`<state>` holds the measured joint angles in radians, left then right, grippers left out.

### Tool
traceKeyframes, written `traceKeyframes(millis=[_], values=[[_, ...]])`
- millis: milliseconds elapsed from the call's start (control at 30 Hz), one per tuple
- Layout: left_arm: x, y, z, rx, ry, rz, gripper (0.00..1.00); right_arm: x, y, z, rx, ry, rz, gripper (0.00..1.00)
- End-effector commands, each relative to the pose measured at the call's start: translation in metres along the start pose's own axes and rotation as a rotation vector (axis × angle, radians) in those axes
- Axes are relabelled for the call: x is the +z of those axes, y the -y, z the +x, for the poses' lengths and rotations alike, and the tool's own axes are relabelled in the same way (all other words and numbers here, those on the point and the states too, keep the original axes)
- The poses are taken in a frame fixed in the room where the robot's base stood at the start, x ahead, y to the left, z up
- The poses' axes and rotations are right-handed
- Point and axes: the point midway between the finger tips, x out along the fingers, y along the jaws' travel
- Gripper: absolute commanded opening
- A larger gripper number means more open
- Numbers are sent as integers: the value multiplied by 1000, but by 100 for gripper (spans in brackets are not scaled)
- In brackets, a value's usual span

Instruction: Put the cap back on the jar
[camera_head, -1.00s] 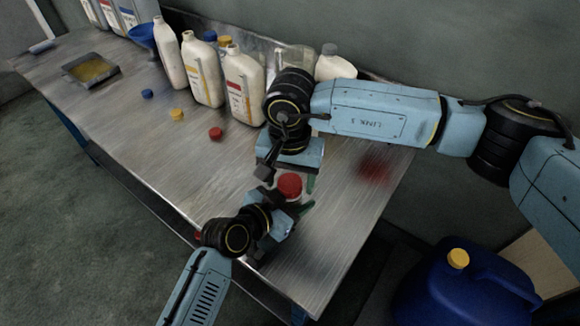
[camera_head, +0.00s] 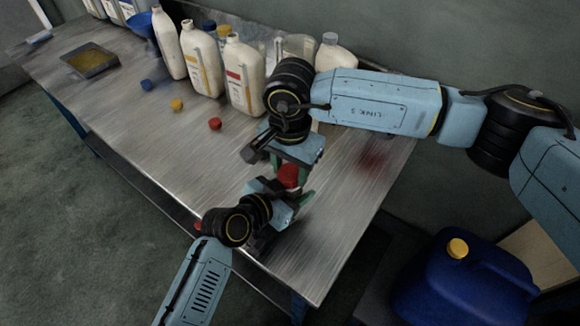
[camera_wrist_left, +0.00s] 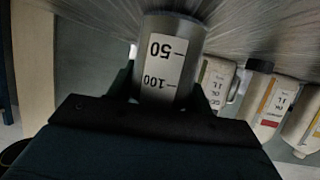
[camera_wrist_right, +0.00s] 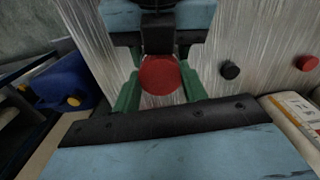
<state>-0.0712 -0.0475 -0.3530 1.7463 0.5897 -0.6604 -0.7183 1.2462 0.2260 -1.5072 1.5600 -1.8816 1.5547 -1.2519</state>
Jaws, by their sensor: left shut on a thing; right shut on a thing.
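The jar (camera_wrist_left: 168,68) is a grey cylinder with a white label marked 50 and 100, held between the fingers of my left gripper (camera_wrist_left: 165,88) in the left wrist view. In the head view the jar is mostly hidden; my left gripper (camera_head: 276,207) holds it over the front right of the table. The red cap (camera_head: 289,177) is at the jar's top, between the green fingers of my right gripper (camera_head: 291,168). In the right wrist view the red cap (camera_wrist_right: 159,76) is between those fingers (camera_wrist_right: 159,92). I cannot tell whether the cap is seated.
Loose blue (camera_head: 147,85), yellow (camera_head: 177,105) and red (camera_head: 215,124) caps lie on the metal table (camera_head: 150,140). Several white bottles (camera_head: 243,78) stand along the back. A tray (camera_head: 90,61) is far left. A blue canister (camera_head: 470,285) is at lower right.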

Motion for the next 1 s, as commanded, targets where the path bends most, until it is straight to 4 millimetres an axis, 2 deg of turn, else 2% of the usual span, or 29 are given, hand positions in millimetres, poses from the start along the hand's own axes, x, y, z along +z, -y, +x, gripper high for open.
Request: traceKeyframes(millis=[200, 400, 533, 800, 833, 1000], values=[[2, 0, 0, 0, 4, -1, 0, 0, 0, 0, 1, 0, 421, 15], [2, 0, 0, 0, 4, -1, 0, 0, 0, 0, 1, 0, 688, 15], [2, 0, 0, 0, 4, -1, 0, 0, 0, 0, 1, 0, 749, 15], [2, 0, 0, 0, 4, -1, 0, 0, 0, 0, 1, 0, 753, 15], [2, 0, 0, 0, 4, -1, 0, 0, 0, 0, 1, 0, 752, 45], [2, 0, 0, 0, 4, -1, 0, 0, 0, 0, 1, 0, 751, 64]])
